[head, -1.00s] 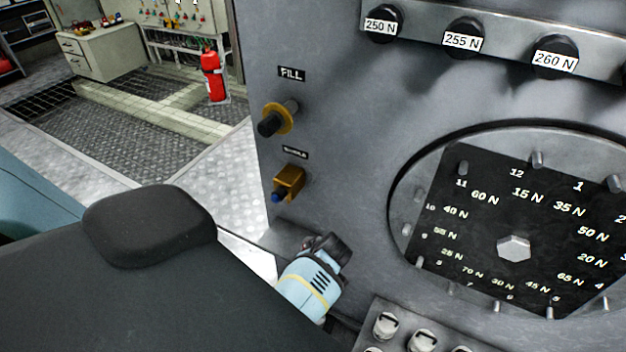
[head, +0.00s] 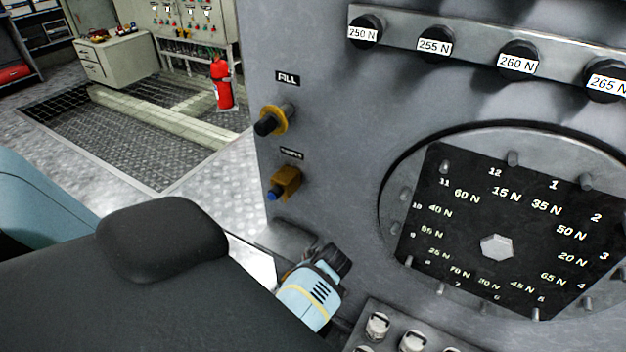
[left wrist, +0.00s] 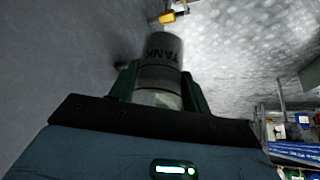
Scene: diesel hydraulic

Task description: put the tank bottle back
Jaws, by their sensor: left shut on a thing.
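The tank bottle (left wrist: 165,48) is a grey cylinder with the word TANK on its side, seen in the left wrist view. My left gripper (left wrist: 160,80) is shut on it, with a dark green finger on each side. The bottle's lower part sits between the fingers. The yellow sample valve (left wrist: 172,16) shows just past the bottle's far end; I cannot tell whether they touch. In the head view this valve (head: 286,183) has a blue tip and sits on the grey panel. I cannot make out the bottle there. My right gripper is not in view.
The fill valve (head: 273,119) is above the sample valve. A light blue and black part with a yellow band (head: 310,295) is below; I cannot tell whether it is my arm. A round dial (head: 497,246) and a fire extinguisher (head: 222,85) also show.

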